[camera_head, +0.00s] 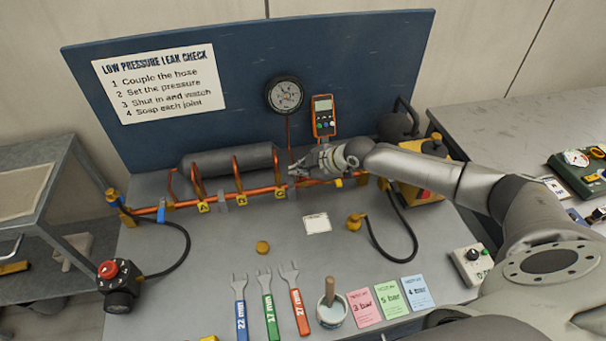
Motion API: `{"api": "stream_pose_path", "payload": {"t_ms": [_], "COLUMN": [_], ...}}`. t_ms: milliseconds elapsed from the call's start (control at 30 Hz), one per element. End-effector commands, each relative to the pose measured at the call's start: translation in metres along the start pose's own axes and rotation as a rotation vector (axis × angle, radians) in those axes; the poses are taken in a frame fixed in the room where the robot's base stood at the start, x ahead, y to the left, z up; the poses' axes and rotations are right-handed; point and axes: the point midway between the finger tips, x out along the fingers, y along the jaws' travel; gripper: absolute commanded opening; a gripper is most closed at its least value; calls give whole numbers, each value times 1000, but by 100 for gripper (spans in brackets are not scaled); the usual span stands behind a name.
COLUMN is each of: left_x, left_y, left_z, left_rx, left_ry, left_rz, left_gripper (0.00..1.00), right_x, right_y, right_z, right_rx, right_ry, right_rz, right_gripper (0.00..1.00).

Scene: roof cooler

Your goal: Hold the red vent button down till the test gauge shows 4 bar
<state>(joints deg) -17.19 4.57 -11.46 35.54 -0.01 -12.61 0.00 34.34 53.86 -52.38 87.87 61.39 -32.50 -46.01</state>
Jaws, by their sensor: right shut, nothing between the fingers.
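The test gauge (285,96) is a round dial with a dark rim on the blue back panel. Its needle and numbers are too small to read. A round red part (107,269) sits on a black fitting at the left front edge of the bench, joined by a black hose to the copper pipe. I cannot tell for certain that it is the vent button. My right gripper (296,168) is shut and empty, pointing left above the right part of the pipe, below the gauge and far from the red part. My left gripper is not in view.
The copper pipe (264,191) carries several yellow tags. An orange handheld meter (323,117) hangs beside the gauge. A yellow box (412,190) stands at right. Wrenches, a brush pot (331,312) and coloured cards line the front. The bench left of the yellow cap (262,247) is clear.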

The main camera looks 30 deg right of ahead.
Motion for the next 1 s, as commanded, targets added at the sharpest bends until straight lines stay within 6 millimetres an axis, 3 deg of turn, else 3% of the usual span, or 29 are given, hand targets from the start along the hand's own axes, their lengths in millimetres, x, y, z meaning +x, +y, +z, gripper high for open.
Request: {"api": "stream_pose_path", "payload": {"t_ms": [367, 767, 1000], "left_x": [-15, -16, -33], "left_y": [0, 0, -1], "left_z": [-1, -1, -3], "left_rx": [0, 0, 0], "left_ry": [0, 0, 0], "left_rz": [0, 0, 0], "left_gripper": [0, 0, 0], "right_x": [-12, -14, -28], "right_y": [8, 10, 21], "right_z": [-8, -10, -20], "right_rx": [1, 0, 0], "right_ry": [-2, 0, 0], "right_rz": [-4, -1, 0], "right_gripper": [0, 0, 0]}}
